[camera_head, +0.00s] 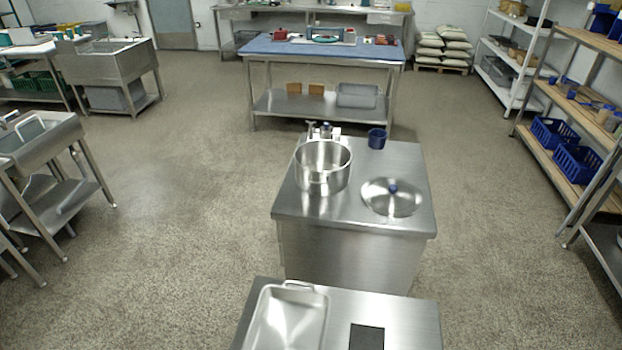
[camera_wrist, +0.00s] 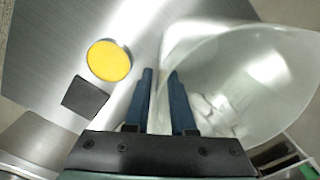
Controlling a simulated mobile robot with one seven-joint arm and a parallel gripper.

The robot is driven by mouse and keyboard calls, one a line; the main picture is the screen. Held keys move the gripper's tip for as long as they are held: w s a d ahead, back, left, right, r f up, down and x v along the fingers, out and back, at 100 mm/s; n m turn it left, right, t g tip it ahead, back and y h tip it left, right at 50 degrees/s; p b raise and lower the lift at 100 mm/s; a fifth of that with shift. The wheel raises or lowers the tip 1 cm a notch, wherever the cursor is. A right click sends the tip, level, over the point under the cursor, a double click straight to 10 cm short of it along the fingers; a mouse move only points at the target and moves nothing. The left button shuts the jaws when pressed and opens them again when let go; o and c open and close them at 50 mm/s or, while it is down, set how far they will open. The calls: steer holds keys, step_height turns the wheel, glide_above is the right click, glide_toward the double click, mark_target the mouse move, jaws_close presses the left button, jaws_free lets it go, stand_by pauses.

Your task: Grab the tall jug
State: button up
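A large translucent jug (camera_wrist: 235,85) with a wide round mouth fills the right half of the wrist view. Its left side runs up beside my gripper (camera_wrist: 161,72). The two blue fingers stand a small gap apart. A pale strip at the jug's left edge shows between them, and I cannot tell whether it is the handle or the wall. Contact between the fingers and the strip is not clear. The jug's base is hidden, and neither the jug nor my gripper shows in the head view.
A yellow disc (camera_wrist: 109,61) and a black square (camera_wrist: 85,97) lie on the steel top left of my fingers. In the head view, a metal tray (camera_head: 288,318) sits on the nearest steel table. Beyond it, another steel table (camera_head: 350,215) holds a pot (camera_head: 322,167) and a lid (camera_head: 392,198).

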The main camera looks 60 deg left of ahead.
jaws_close()
stand_by(1.1)
